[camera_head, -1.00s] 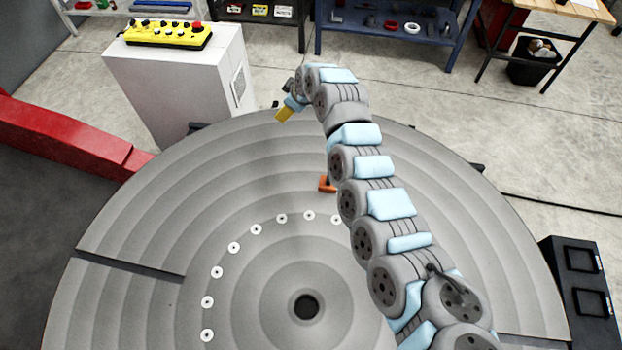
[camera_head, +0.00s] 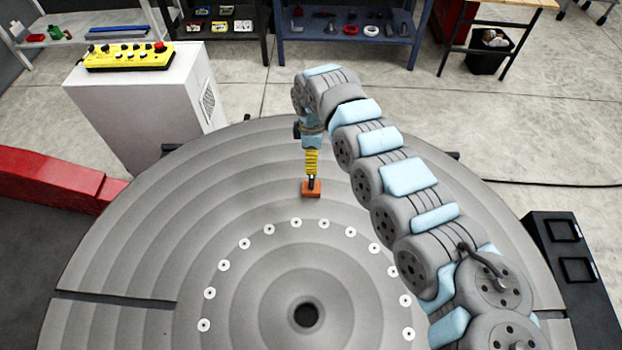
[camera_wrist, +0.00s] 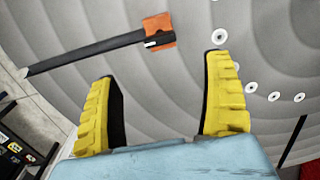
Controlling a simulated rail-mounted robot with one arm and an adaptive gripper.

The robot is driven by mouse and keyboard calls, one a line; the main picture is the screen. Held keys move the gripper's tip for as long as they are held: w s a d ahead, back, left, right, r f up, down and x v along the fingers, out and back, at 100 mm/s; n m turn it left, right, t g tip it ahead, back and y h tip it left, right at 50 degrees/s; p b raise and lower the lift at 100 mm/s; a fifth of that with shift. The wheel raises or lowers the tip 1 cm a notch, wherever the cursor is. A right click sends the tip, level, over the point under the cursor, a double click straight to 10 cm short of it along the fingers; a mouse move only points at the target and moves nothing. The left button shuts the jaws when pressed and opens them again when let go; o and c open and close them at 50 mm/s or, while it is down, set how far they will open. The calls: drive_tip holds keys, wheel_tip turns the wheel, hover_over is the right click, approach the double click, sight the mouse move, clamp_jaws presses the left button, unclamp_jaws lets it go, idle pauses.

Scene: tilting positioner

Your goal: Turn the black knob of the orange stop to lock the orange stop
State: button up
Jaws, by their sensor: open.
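The orange stop (camera_head: 313,194) sits on the grey round table, beyond the ring of white discs in the head view. A small dark part, likely its black knob (camera_head: 311,182), shows just above it, partly covered by my gripper. My gripper (camera_head: 311,174) points down over the stop, with yellow fingers. In the wrist view the orange stop (camera_wrist: 162,27) lies at the top, ahead of the fingers and between their lines. My gripper (camera_wrist: 162,66) is open there, with nothing between the fingers.
The round table (camera_head: 180,220) has a ring of white discs and a centre hole. A dark straight slot (camera_wrist: 85,54) runs to the stop in the wrist view. A white pedestal (camera_head: 150,95) with a yellow control box (camera_head: 125,56) stands behind left. A red beam (camera_head: 50,180) is at left.

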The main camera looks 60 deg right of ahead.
sight(312, 180)
wheel_tip(312, 180, down, 11)
drive_tip(key=shift+w+a+f, duration=0.1)
drive_tip(key=shift+f, duration=0.55)
drive_tip(key=c, duration=1.2)
